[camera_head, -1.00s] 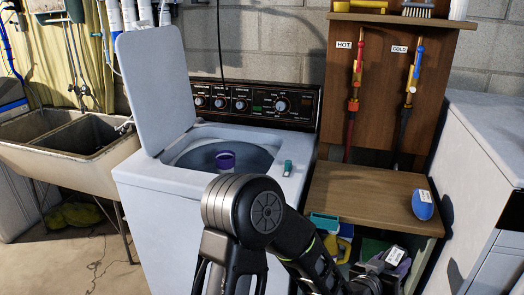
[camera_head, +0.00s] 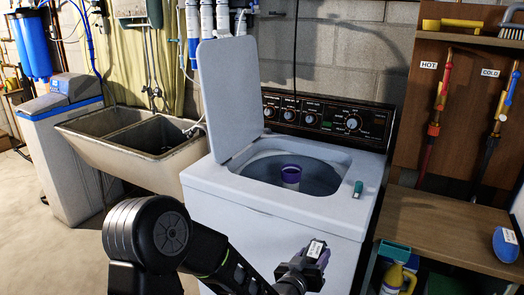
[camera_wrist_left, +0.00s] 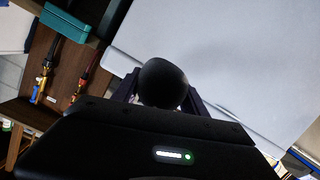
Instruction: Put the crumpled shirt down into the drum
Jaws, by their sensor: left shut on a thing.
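The drum (camera_head: 318,181) is the round tub inside the white top-load washer (camera_head: 225,195), with its lid up. A purple and white agitator post stands in its middle. My left gripper (camera_head: 318,253) is in front of the washer's front face, lower than the drum opening. In the left wrist view, a dark rounded bundle sits between the purplish fingers of my left gripper (camera_wrist_left: 163,100). I take it for the crumpled shirt (camera_wrist_left: 163,82), though its folds are too dark to make out. My right gripper is not in view.
The raised lid (camera_head: 229,95) stands at the left of the opening. A double sink (camera_head: 135,138) is to the left. A wooden bench (camera_head: 440,232) with a blue item (camera_head: 505,243) stands to the right.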

